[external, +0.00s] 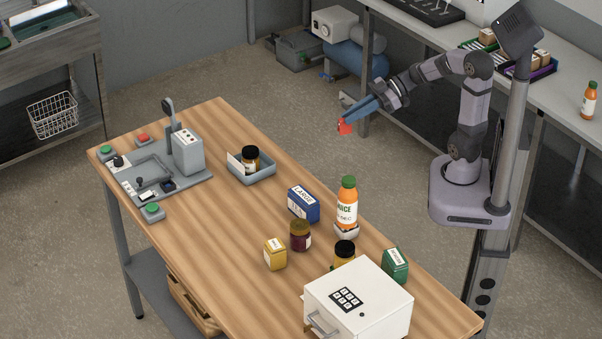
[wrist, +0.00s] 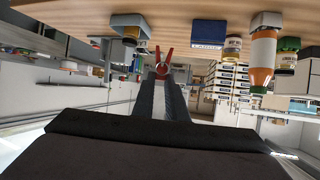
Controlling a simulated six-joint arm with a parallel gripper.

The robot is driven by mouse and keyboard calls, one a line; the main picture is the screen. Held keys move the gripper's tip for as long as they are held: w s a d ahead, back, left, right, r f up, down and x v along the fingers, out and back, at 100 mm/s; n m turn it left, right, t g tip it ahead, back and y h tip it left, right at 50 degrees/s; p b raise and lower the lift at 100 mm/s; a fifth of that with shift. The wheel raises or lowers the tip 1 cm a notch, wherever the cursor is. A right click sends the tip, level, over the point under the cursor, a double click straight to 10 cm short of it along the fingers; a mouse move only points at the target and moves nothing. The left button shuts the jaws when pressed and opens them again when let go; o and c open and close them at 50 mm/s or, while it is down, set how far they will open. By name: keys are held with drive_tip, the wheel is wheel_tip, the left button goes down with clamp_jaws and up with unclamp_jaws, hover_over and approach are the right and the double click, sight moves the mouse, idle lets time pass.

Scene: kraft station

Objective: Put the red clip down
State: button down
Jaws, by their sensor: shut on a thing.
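The red clip (external: 345,126) is held at the tip of my gripper (external: 352,111), up in the air beyond the far edge of the wooden table (external: 225,220). In the wrist view the red clip (wrist: 162,62) shows between the fingertips of my gripper (wrist: 162,78), with its two prongs spread in a V. The gripper is shut on it. The clip touches nothing else that I can see.
On the table stand a grey tray with a dark-lidded jar (external: 251,160), a blue box (external: 303,204), a juice bottle (external: 347,205), a yellow box (external: 275,254), a green box (external: 395,265) and a white safe (external: 385,300). A grey fixture (external: 187,150) is at the left end. Bare wood lies between.

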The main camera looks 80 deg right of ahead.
drive_tip(key=w+a+r+n+g+y, duration=0.1)
drive_tip(key=w+a+n+g+y, duration=0.25)
drive_tip(key=w+a, duration=0.7)
drive_tip(key=w+a+r+n+g+y, duration=0.2)
drive_tip(key=w+a+n+g, duration=0.15)
drive_tip(key=w+a, duration=0.7)
drive_tip(key=s+a+f+n+g+y+p, duration=0.1)
drive_tip(key=s+a+f+n+g, duration=0.15)
drive_tip(key=a, duration=1.35)
drive_tip(key=s+a+f+n+g, duration=0.1)
drive_tip(key=s+a+n+g, duration=0.2)
drive_tip(key=a, duration=1.2)
drive_tip(key=shift+t, duration=0.65)
drive_tip(key=shift+s+a+f+p, duration=0.1)
drive_tip(key=shift+f+p, duration=0.3)
drive_tip(key=shift+f, duration=2.05)
drive_tip(key=shift+s+a+f+p, duration=0.1)
drive_tip(key=shift+f+p, duration=0.25)
drive_tip(key=shift+f, duration=2.15)
drive_tip(key=shift+s+a+f+p, duration=0.1)
drive_tip(key=shift+f+p, duration=0.3)
drive_tip(key=shift+f, duration=2.05)
